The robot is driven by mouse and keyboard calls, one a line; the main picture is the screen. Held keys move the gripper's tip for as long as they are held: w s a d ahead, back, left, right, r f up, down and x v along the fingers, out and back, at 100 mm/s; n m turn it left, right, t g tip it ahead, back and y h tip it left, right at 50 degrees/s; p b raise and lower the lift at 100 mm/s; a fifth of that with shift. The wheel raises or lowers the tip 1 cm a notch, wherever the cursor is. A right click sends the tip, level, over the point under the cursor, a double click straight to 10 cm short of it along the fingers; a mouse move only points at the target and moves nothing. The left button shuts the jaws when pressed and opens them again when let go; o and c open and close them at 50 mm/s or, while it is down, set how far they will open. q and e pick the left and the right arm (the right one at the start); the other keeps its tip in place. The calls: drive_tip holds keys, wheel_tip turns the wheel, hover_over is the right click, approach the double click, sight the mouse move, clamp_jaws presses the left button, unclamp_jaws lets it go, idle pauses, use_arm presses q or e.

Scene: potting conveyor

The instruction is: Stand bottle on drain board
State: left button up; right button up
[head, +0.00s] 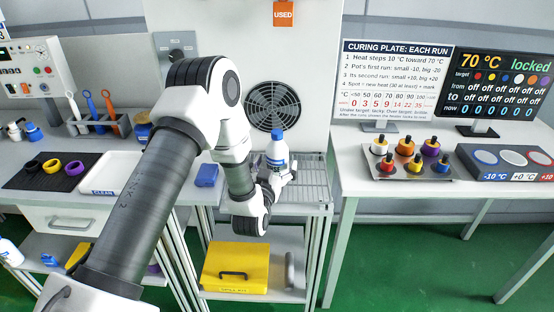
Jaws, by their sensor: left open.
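The bottle (276,148), white with a blue cap and a blue band, is upright at the drain board (318,185), a grey wire-like rack on the middle stand. My left gripper (279,173) is open around or just beside the bottle's lower part. The gripper hides the bottle's base, so I cannot tell whether it touches the board. My right gripper is not in view.
A blue block (207,175) lies left of the drain board. A yellow case (236,267) sits on the shelf below. A round vent (271,106) and an orange USED sign (283,14) are behind. The board's right part is clear.

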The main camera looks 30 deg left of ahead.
use_arm(q)
drive_tip(key=shift+w+a+f, duration=0.15)
drive_tip(key=shift+w, duration=0.25)
drive_tip(key=shift+w+a+f, duration=0.1)
drive_tip(key=shift+w+a, duration=0.05)
drive_tip(key=shift+w, duration=0.2)
drive_tip(key=shift+s+d+r, duration=0.1)
drive_tip(key=shift+c, duration=1.3)
drive_tip(key=c, duration=1.5)
drive_tip(key=shift+r, duration=0.15)
